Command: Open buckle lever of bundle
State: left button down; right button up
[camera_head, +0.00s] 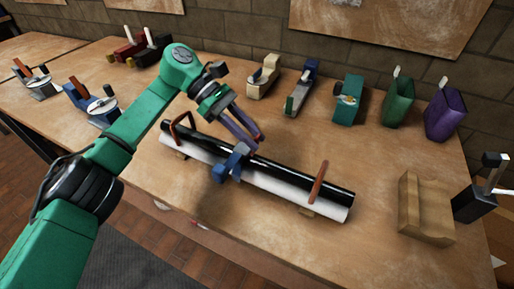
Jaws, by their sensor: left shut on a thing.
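The bundle is a black tube (300,176) and a white tube (276,183) lying side by side along the table. A blue buckle (228,167) sits around the middle of the bundle, its upper part reaching toward my fingertips. My left gripper (254,139) comes down from above and behind the buckle, its purple fingers close together. It is shut at the buckle's lever; the fingers hide most of the lever and the exact contact. My right gripper is not in view.
Brown straps (319,182) stand at both ends of the bundle. Several clamps and a green bin (398,103) and purple bin (445,113) line the back. A wooden cradle (424,212) is at right. The table (375,165) is clear between bundle and cradle.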

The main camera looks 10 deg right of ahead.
pick_arm(q)
jog(key=shift+w+a+f+g+h+b, duration=0.1)
jog(key=shift+w+a+g+h+b, duration=0.3)
jog(key=shift+g+h+b, duration=0.55)
jog(key=shift+t+b, duration=0.25)
jog(key=shift+b, duration=0.15)
jog(key=c, duration=0.7)
grip_release()
jog(key=shift+s+a, duration=0.1)
